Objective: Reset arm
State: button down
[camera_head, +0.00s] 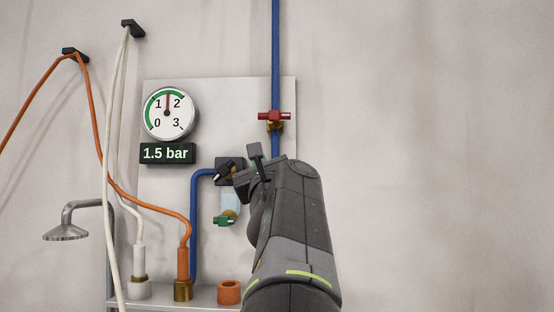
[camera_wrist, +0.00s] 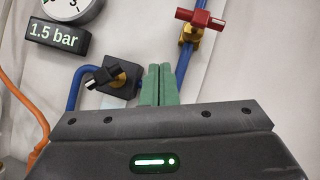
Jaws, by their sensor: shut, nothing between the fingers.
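My arm rises from the lower middle of the head view toward the wall panel. My gripper (camera_wrist: 160,85) shows in the wrist view as two green fingers pressed together, with nothing between them. In that view the fingertips point at the blue pipe area, between a black-handled valve (camera_wrist: 108,74) on the left and a red-handled valve (camera_wrist: 199,20) on the upper right. Whether the fingers touch anything on the panel cannot be told. In the head view, my arm hides part of the panel and the fingers are hard to make out.
A round gauge (camera_head: 171,113) and a 1.5 bar display (camera_head: 167,154) are on the panel. A green-handled tap (camera_head: 224,220) sits beside my arm. Orange and white hoses hang at the left above a shelf (camera_head: 207,295) with an orange ring (camera_head: 229,292). The wall at right is bare.

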aim_at(274, 116)
jog(key=shift+s+f, duration=0.3)
jog(key=shift+s, duration=0.15)
jog(key=w+r+p, duration=0.7)
jog(key=w+r, duration=0.2)
jog(key=shift+r+p, duration=0.25)
jog(key=shift+p, duration=0.05)
jog(key=shift+w+f, duration=0.1)
dwell(0.4)
